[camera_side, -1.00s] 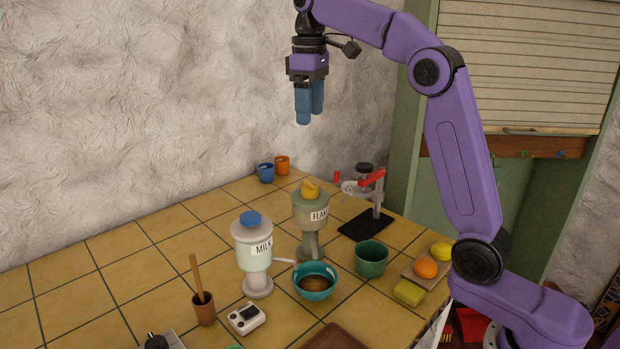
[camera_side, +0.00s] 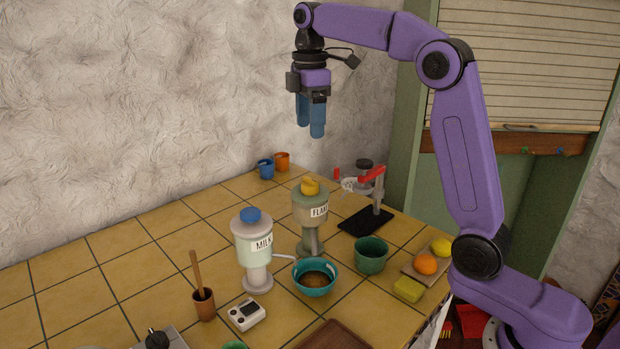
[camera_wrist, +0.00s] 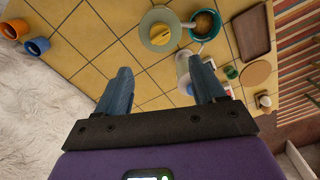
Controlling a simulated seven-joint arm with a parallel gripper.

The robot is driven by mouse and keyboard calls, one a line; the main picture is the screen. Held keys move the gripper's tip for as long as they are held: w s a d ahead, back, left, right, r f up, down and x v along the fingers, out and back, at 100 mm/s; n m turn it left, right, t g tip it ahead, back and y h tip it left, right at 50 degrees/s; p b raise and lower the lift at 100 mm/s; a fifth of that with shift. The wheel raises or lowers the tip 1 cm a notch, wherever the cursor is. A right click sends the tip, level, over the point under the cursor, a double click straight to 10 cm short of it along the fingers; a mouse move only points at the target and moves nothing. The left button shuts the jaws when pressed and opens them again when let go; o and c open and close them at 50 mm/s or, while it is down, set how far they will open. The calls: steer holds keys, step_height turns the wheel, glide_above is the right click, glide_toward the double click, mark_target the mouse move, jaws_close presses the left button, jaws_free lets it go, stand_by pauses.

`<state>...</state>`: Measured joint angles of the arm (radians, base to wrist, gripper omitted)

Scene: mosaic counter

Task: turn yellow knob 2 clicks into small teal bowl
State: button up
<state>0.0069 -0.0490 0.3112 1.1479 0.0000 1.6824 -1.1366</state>
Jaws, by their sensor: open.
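The yellow knob (camera_side: 310,186) sits on top of the dispenser labelled FLAK (camera_side: 311,216), its remaining letters hidden; the knob also shows in the wrist view (camera_wrist: 160,34). The small teal bowl (camera_side: 315,291) stands in front of the dispensers with brown contents in it, and appears in the wrist view (camera_wrist: 217,26). My gripper (camera_side: 310,134) hangs above the FLAK dispenser, well clear of the knob. Its blue fingers are apart and empty in the wrist view (camera_wrist: 163,75), with the knob beyond them.
A MILK dispenser (camera_side: 253,256) with a blue knob stands left of the bowl. A green cup (camera_side: 371,256), a press on a black base (camera_side: 366,222), fruit on a board and a yellow block (camera_side: 408,289) are to the right. Two mugs (camera_side: 265,170) stand at the back.

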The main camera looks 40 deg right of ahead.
mark_target(310, 179)
step_height(310, 179, down, 14)
steer(key=shift+r, duration=0.1)
stand_by(0.5)
steer(key=c, duration=1.1)
